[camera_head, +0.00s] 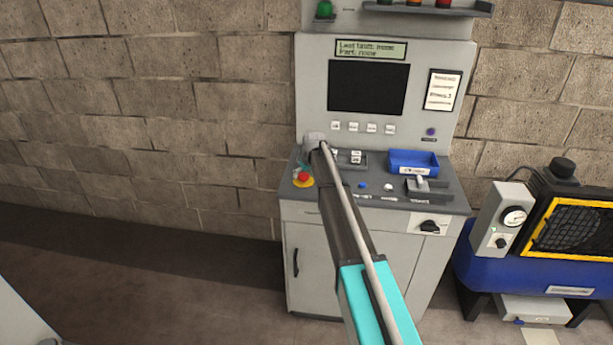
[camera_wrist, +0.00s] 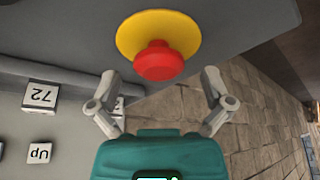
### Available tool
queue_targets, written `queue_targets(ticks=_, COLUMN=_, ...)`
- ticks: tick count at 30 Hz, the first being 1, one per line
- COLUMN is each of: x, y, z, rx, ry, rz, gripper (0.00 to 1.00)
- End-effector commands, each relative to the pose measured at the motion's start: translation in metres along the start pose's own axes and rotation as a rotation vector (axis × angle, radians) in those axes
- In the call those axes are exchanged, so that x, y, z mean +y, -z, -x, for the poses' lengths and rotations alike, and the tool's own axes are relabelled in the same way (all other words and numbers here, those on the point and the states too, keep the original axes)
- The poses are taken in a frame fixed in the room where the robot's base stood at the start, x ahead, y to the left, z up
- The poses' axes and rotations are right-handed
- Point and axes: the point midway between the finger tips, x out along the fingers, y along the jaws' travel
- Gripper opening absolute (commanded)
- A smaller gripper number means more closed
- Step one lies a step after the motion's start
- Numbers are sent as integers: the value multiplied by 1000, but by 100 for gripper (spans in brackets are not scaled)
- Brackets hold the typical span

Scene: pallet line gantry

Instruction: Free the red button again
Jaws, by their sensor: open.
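The red button (camera_head: 303,176) is a round mushroom head on a yellow disc (camera_head: 298,183) at the left front corner of the console top. It shows large in the wrist view, with the red head (camera_wrist: 158,62) in front of the yellow disc (camera_wrist: 140,32).
The grey console (camera_head: 440,200) carries a blue tray (camera_head: 413,157), a lever (camera_head: 422,184) and small buttons. Its screen (camera_head: 368,88) is dark under a lit text display (camera_head: 371,49). A blue machine (camera_head: 520,265) stands to the right. A block wall (camera_head: 150,110) is behind; floor at left is clear.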

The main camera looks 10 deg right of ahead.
Motion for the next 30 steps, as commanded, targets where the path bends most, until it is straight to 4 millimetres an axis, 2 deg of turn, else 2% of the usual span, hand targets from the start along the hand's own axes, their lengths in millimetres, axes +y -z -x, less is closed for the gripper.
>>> queue_targets(ticks=6, x=0, y=0, z=0, rx=0, ry=0, rz=0, gripper=100)
queue_targets(ticks=7, x=0, y=0, z=0, rx=0, ry=0, rz=0, gripper=96)
queue_targets(ticks=21, x=0, y=0, z=0, rx=0, ry=1, rz=0, gripper=9)
queue_targets(ticks=22, x=0, y=0, z=0, rx=0, ry=1, rz=0, gripper=6)
queue_targets(ticks=30, x=0, y=4, z=10, rx=0, ry=1, rz=0, gripper=5)
